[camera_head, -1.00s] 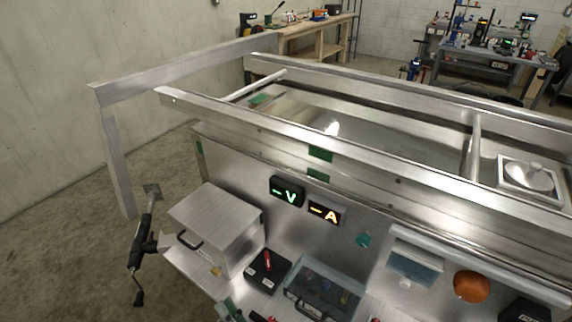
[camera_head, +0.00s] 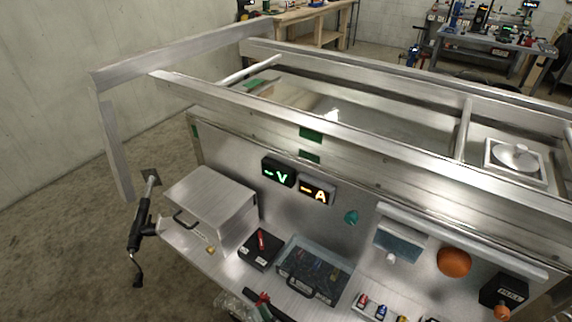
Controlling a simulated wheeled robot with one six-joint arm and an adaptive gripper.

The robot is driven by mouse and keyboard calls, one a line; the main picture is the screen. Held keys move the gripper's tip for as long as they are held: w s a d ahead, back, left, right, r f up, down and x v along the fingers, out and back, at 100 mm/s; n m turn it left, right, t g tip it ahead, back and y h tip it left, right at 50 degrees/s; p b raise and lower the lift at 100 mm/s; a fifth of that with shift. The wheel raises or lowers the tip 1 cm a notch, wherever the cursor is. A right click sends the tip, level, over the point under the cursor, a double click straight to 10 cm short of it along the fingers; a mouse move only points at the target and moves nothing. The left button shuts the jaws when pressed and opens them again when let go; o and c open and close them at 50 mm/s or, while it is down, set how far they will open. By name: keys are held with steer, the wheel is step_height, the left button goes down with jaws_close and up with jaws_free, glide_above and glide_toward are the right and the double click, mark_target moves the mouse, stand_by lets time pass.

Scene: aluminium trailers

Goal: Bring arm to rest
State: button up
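Neither my arm nor my gripper can be made out in the head camera view, so its pose and state are hidden. The view looks down on an aluminium trailer (camera_head: 225,135) with a metal shelf along its near side. On the shelf stand a closed metal box (camera_head: 210,200) with a black handle, a small black box (camera_head: 261,249) with a red lever, and a clear-lidded case (camera_head: 313,270). Green "V" (camera_head: 278,172) and orange "A" (camera_head: 316,190) displays sit on the panel above.
An orange dome (camera_head: 454,262) and a black box (camera_head: 503,291) are at the right. A black tool (camera_head: 140,225) is beside the shelf's left end. Bare floor (camera_head: 60,250) lies at the left. Workbenches (camera_head: 310,20) stand at the back.

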steer(key=s+d+h, duration=0.6)
steer(key=s+d, duration=0.8)
steer(key=d, duration=0.2)
steer(key=s+d+r+g+h, duration=0.1)
steer(key=s+d+r+h, duration=0.1)
steer(key=s+d+r, duration=0.2)
steer(key=s+d+r+g+h, duration=0.1)
steer(key=s+d+r+h, duration=0.2)
steer(key=s+r, duration=0.4)
steer(key=shift+s+d+r+n+h, duration=0.35)
steer(key=shift+s+d, duration=0.45)
steer(key=shift+s, duration=1.4)
